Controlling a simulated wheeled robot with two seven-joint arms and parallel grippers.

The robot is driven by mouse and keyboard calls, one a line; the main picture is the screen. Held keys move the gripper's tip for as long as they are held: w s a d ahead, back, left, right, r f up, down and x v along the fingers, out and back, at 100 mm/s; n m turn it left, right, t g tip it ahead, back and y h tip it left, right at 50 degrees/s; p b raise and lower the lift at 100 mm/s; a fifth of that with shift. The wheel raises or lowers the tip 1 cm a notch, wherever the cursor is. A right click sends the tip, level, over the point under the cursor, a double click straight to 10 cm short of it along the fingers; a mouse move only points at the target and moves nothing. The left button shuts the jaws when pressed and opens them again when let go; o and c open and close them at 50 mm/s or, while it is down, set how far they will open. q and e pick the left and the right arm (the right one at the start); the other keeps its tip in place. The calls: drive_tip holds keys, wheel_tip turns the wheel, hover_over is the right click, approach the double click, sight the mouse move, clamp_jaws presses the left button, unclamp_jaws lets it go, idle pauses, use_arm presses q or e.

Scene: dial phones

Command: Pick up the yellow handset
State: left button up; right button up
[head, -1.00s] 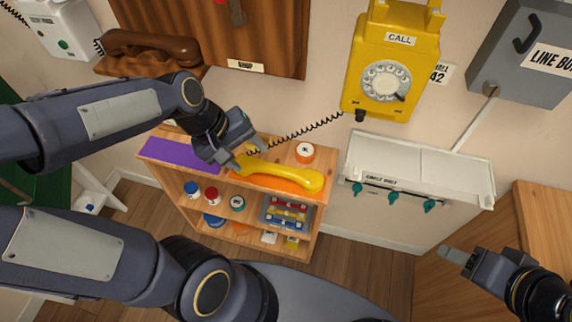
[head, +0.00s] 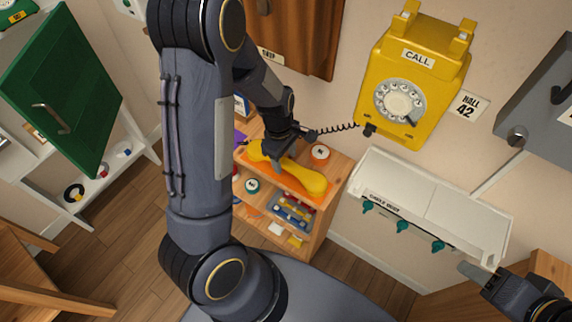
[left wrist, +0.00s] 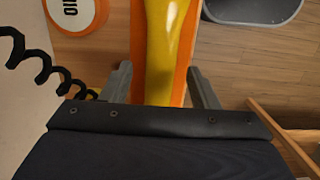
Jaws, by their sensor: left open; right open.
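The yellow handset (head: 299,176) lies on an orange mat (head: 262,166) on top of a small wooden shelf. A dark coiled cord (head: 335,128) runs toward it from the yellow wall phone (head: 413,80). My left gripper (head: 279,160) is at the handset's middle, pointing down at it. In the left wrist view the open fingers of my left gripper (left wrist: 165,85) stand on either side of the handset (left wrist: 168,45), with gaps between them and it. My right gripper (head: 470,272) is open and empty at the lower right, far from the handset.
A round orange-rimmed tin (head: 320,152) stands beside the handset on the shelf top (head: 342,165). A white wall unit (head: 430,200) with teal hooks is to the right. A green cabinet door (head: 62,92) hangs open at the left.

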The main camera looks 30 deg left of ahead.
use_arm(q)
wheel_tip(320, 180, down, 2)
drive_tip(key=shift+d+f, duration=0.15)
drive_tip(key=shift+f, duration=0.05)
clamp_jaws()
drive_tip(key=shift+r, duration=0.15)
